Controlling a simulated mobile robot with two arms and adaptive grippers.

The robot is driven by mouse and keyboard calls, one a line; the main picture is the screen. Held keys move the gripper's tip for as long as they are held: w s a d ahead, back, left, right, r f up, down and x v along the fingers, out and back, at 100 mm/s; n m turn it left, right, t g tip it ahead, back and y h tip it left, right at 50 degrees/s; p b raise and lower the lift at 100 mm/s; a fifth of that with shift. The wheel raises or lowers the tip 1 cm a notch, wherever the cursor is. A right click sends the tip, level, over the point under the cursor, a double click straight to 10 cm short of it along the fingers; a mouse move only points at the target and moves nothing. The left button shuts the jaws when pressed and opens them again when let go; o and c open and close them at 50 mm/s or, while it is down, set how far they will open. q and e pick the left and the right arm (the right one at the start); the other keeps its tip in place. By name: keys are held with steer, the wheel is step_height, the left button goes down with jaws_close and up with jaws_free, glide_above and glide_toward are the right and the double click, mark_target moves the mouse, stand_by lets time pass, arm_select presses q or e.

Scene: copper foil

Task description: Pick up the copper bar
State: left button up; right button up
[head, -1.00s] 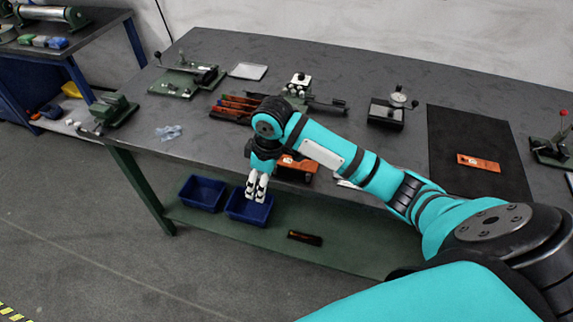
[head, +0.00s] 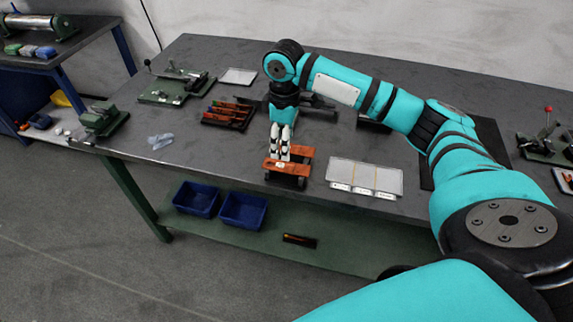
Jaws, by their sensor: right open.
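My right gripper (head: 281,150) points down with its white fingers open, close above or at an orange stand (head: 304,152) near the table's front edge. Contact cannot be told, and no bar shows between the fingers. The fingers hide part of the stand. Several copper-orange bars lie in a dark rack (head: 228,114) to the left of my gripper. A dark piece with copper-coloured parts (head: 300,241) lies on the lower green shelf. Which piece is the copper bar is not clear. My left gripper is not in view.
A divided pale tray (head: 365,177) lies right of the stand. A green vise (head: 103,118) and clear plastic pieces (head: 160,141) are at the left. Two blue bins (head: 243,210) sit on the lower shelf.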

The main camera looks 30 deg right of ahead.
mark_target(286, 166)
step_height(286, 166, down, 3)
steer(key=shift+r, duration=0.1)
steer(key=f+p, duration=0.1)
steer(key=f, duration=0.3)
steer(key=shift+d+f, duration=0.1)
steer(key=shift+d, duration=0.1)
steer(key=shift+f, duration=0.55)
jaws_close()
steer(key=shift+r, duration=0.1)
